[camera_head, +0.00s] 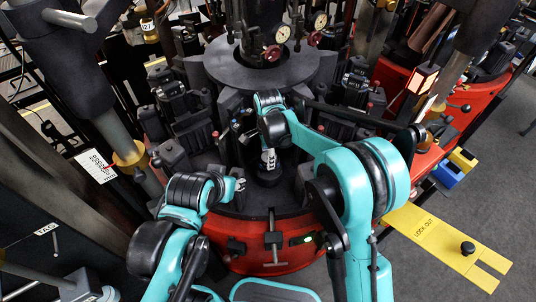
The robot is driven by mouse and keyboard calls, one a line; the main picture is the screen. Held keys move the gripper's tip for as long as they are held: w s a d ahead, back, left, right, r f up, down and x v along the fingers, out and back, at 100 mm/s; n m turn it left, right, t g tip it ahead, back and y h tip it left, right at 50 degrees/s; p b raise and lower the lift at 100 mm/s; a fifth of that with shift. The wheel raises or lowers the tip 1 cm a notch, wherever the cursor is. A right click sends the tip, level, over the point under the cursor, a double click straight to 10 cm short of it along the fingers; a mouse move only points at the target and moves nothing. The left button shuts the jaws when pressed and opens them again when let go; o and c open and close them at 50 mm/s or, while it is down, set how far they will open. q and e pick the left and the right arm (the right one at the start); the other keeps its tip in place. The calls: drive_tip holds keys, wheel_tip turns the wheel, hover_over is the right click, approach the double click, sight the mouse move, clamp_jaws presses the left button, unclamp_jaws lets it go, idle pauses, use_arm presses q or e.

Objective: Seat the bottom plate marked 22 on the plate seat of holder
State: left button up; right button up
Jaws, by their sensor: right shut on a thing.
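My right gripper (268,162) points down in the middle of the rotary machine, between the dark mould blocks. It is shut on a dark round piece (269,179), which looks like the bottom plate; no number 22 can be read on it. The plate is low in the gap at the machine's front, and I cannot tell whether it touches the seat. The holder's plate seat is hidden by the plate and the gripper. My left gripper (240,184) is just left of the plate, small in view; its opening cannot be made out.
The red machine base (265,242) curves across the front, with dark clamp blocks (176,157) on both sides. Gauges (283,34) with red knobs stand above the round top plate (262,68). A yellow lock-out board (440,243) lies at the right, near blue and yellow bins (447,173).

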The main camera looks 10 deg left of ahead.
drive_tip(key=shift+f, duration=0.55)
drive_tip(key=shift+f+b, duration=1)
drive_tip(key=shift+b, duration=0.15)
idle(1.4)
drive_tip(key=o, duration=1.5)
drive_tip(key=shift+a+r, duration=0.1)
wheel_tip(320, 180, up, 12)
drive_tip(key=shift+f, duration=0.1)
